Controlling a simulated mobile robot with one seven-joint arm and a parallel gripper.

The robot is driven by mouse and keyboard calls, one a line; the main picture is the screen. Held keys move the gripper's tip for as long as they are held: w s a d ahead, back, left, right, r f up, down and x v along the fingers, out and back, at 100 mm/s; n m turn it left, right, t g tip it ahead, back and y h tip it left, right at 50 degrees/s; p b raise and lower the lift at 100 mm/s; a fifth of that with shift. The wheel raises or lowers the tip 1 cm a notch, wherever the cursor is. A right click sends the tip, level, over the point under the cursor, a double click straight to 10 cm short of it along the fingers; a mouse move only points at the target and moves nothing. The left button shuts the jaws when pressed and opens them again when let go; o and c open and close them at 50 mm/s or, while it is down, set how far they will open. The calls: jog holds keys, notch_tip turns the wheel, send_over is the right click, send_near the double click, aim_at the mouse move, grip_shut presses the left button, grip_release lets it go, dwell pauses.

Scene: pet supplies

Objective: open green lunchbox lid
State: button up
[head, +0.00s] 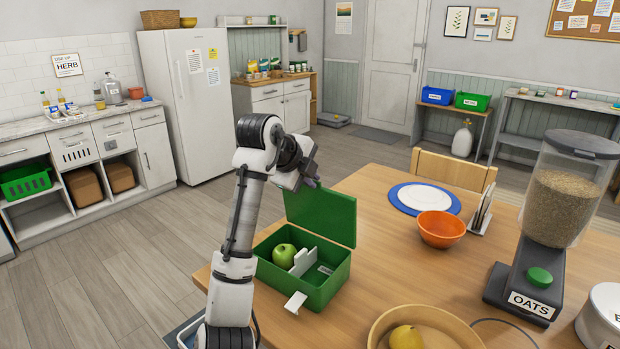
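The green lunchbox (318,294) sits on the wooden table near its left edge. Its green lid (321,214) stands raised, roughly upright at the back of the box. Inside are a green apple (285,255) and white dividers (303,262). A white latch piece (295,303) sticks out at the front. My gripper (311,182) is at the upper left corner of the lid. I cannot tell whether it touches the lid. Its fingers are too small and partly hidden to show whether they are open or shut.
An orange bowl (441,230) and a blue-rimmed plate (394,198) stand to the right. A wooden bowl (382,330) with a yellow fruit is at the front. An oats dispenser (550,250) stands at the far right. The table between box and orange bowl is clear.

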jog(key=o, duration=0.4)
jog(key=b+v, duration=0.3)
jog(key=v, duration=1.1)
jog(key=shift+b, duration=0.3)
jog(key=shift+d, duration=0.1)
